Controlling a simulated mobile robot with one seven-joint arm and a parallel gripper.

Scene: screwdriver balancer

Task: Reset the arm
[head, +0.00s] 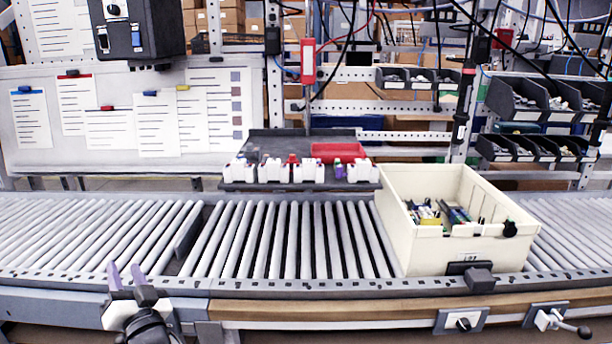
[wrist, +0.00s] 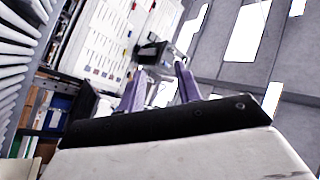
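My gripper (head: 125,273) is at the lower left of the head view, in front of the roller conveyor's near edge, with its purple fingers pointing up. In the wrist view its two purple fingers (wrist: 160,85) stand apart with nothing between them. The gripper is open and empty. The rest of my arm is mostly below the head view's lower edge. The wrist view is tilted and looks up toward the paper-covered board (wrist: 105,38) and the ceiling (wrist: 225,60).
The roller conveyor (head: 300,240) spans the head view. A cream bin (head: 450,250) holding several small items stands on it at right. A dark tray (head: 250,184) with white holders and a red bin (head: 338,152) is behind. A dark hanging device (head: 137,30) is upper left.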

